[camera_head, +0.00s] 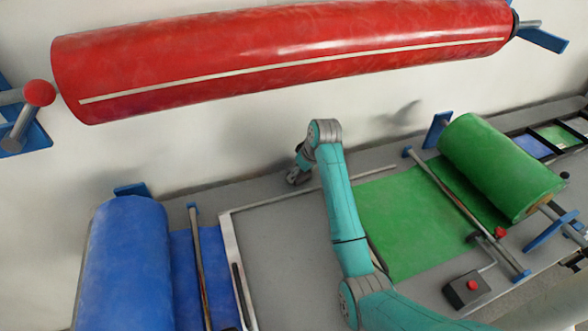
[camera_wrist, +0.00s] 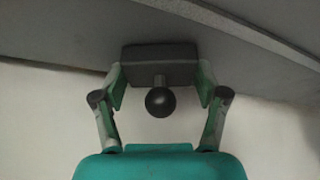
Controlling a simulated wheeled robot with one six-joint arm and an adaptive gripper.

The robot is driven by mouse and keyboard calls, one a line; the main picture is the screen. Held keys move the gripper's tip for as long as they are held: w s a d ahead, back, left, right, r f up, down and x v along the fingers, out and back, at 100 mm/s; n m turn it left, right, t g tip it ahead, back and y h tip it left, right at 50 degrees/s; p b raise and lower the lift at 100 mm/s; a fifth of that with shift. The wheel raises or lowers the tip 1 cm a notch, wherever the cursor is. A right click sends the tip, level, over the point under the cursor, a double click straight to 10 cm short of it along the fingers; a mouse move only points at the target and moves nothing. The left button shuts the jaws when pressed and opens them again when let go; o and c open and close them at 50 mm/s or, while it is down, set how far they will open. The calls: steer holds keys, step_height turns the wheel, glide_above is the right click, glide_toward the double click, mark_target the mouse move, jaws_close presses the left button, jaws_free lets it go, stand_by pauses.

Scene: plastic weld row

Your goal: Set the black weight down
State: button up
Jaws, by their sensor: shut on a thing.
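The black weight (camera_wrist: 148,62) is a dark block with a round black knob (camera_wrist: 160,102) on a short stem. In the wrist view my gripper (camera_wrist: 160,80) is shut on it, one finger at each end of the block. The grey bench top (camera_wrist: 60,38) lies behind the block in that view. I cannot tell whether the block touches it. In the head view my gripper (camera_head: 298,176) is at the back edge of the bench (camera_head: 285,262), near the wall. The weight cannot be made out clearly there.
A blue roll (camera_head: 128,265) with its sheet stands at the left. A green roll (camera_head: 500,165) with its sheet (camera_head: 405,225) lies at the right. A red roll (camera_head: 290,50) hangs on the wall above. A box with a red button (camera_head: 467,290) sits front right. The middle bench is bare.

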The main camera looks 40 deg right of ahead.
steer(key=shift+w+d+f, duration=0.1)
steer(key=shift+w, duration=0.2)
steer(key=shift+s, duration=0.1)
steer(key=o, duration=1.8)
steer(key=shift+f, duration=0.15)
